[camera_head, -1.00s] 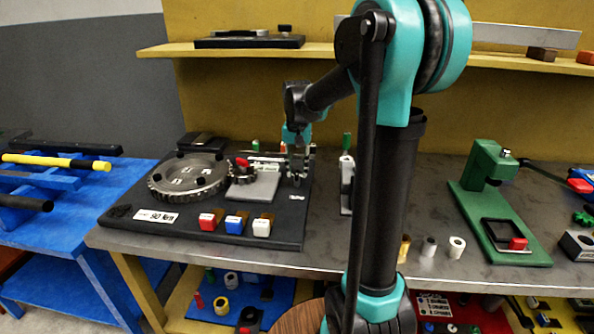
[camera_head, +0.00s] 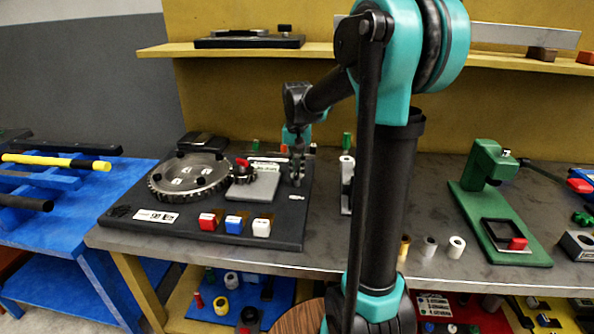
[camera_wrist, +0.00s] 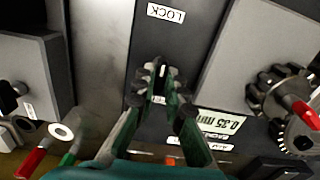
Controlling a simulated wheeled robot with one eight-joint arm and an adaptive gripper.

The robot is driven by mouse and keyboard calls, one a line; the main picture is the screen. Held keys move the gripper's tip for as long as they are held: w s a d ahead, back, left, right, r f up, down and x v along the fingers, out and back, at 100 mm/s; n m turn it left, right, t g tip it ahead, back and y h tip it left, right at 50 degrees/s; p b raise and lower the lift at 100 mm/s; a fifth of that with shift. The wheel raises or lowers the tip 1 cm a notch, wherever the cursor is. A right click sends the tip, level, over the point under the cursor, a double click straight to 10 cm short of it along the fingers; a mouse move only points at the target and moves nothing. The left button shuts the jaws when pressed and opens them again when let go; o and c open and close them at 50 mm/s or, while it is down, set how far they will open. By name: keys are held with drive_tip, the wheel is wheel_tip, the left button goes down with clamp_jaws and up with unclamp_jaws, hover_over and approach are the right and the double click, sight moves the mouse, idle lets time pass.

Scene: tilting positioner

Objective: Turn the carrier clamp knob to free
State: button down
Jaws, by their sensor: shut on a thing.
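My gripper (camera_head: 297,178) points down at the right end of the black positioner board (camera_head: 190,238). In the wrist view its green-and-black fingers (camera_wrist: 162,84) are closed in on the small dark carrier clamp knob (camera_wrist: 162,72), one finger at each side. The knob is mostly hidden by the fingertips. A white LOCK label (camera_wrist: 165,13) lies above the knob in the wrist view. Another white label (camera_wrist: 158,99) shows between the fingers, and its text is mostly covered. The knob's exact pointing direction is hard to tell.
A large toothed disc (camera_head: 188,177) and a small gear with a red handle (camera_wrist: 292,100) are on the board. A grey block (camera_head: 262,186) is close left of my gripper. Red, blue and white blocks (camera_head: 233,222) line the front. A green fixture (camera_head: 492,165) stands far right.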

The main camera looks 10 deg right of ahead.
drive_tip(key=n, duration=0.4)
drive_tip(key=shift+n, duration=0.4)
drive_tip(key=n, duration=0.4)
drive_tip(key=shift+n, duration=0.3)
drive_tip(key=n, duration=0.4)
drive_tip(key=shift+n, duration=2.1)
drive_tip(key=c, duration=1.6)
unclamp_jaws()
drive_tip(key=shift+r, duration=0.1)
